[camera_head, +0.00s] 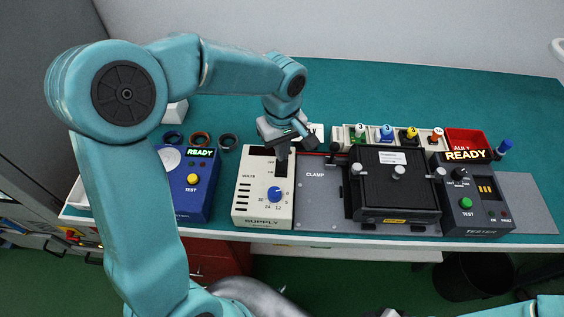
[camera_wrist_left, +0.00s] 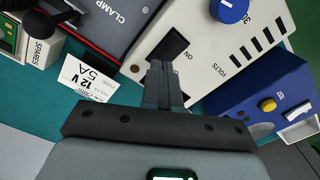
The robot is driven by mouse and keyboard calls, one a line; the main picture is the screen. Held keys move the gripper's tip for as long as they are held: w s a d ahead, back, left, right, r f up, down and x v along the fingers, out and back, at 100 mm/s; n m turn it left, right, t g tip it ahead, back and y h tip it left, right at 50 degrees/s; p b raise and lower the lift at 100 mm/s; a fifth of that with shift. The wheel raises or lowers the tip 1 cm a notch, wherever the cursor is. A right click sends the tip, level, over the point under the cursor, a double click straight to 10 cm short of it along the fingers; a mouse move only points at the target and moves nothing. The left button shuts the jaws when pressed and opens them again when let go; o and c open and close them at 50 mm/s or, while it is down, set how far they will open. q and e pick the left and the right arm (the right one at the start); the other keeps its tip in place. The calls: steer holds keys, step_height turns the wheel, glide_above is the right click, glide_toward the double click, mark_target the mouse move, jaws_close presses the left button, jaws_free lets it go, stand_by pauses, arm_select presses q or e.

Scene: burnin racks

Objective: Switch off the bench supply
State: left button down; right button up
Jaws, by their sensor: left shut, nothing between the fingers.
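The bench supply (camera_head: 243,205) is a cream box marked SUPPLY on the bench, with a blue VOLTS knob (camera_head: 274,194) and a dark recessed panel on its upper face. My left gripper (camera_head: 283,156) is shut and empty, its fingers pointing down at the supply's far end. In the left wrist view the closed fingertips (camera_wrist_left: 160,68) are at the edge of the black recess (camera_wrist_left: 172,45), beside the word ON. I cannot tell whether they touch it. The fingers partly hide the recess, and the switch position is unclear.
A blue test box (camera_head: 190,190) showing READY stands left of the supply. The grey CLAMP plate (camera_head: 318,205) with a black fixture (camera_head: 395,190) is close on its right, then the tester (camera_head: 475,210). Coloured spares and a red bin (camera_head: 466,141) stand behind.

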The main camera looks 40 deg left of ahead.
arm_select(q)
step_height(320, 180, up, 5)
steer(key=p, duration=0.3)
steer(key=shift+r, duration=0.1)
steer(key=shift+s, duration=0.1)
stand_by(0.5)
